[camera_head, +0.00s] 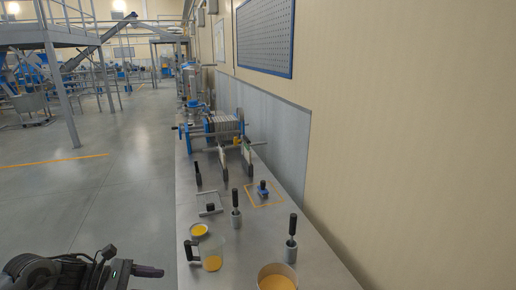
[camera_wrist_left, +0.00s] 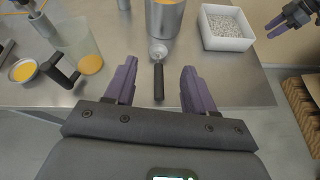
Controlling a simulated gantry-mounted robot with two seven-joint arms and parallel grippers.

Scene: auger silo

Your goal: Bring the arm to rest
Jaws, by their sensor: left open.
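My left gripper (camera_head: 148,271) is at the bottom left of the head view, beside the bench and over the floor. In the left wrist view its two purple fingers (camera_wrist_left: 158,68) stand wide apart with nothing gripped between them. A scoop with a black handle (camera_wrist_left: 158,82) lies on the bench and shows in the gap between the fingers. My right gripper (camera_wrist_left: 281,25) shows partly at the top right of the left wrist view, above the bench edge; its jaw opening is unclear. It is not in the head view.
The steel bench (camera_head: 210,272) holds a clear jug (camera_head: 190,251), a small yellow-filled dish (camera_head: 199,230), a metal pot (camera_head: 276,277) and black-handled tools. A white tray of pale grains (camera_wrist_left: 226,28) stands at the right in the wrist view. Open floor (camera_head: 90,205) lies left of the bench.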

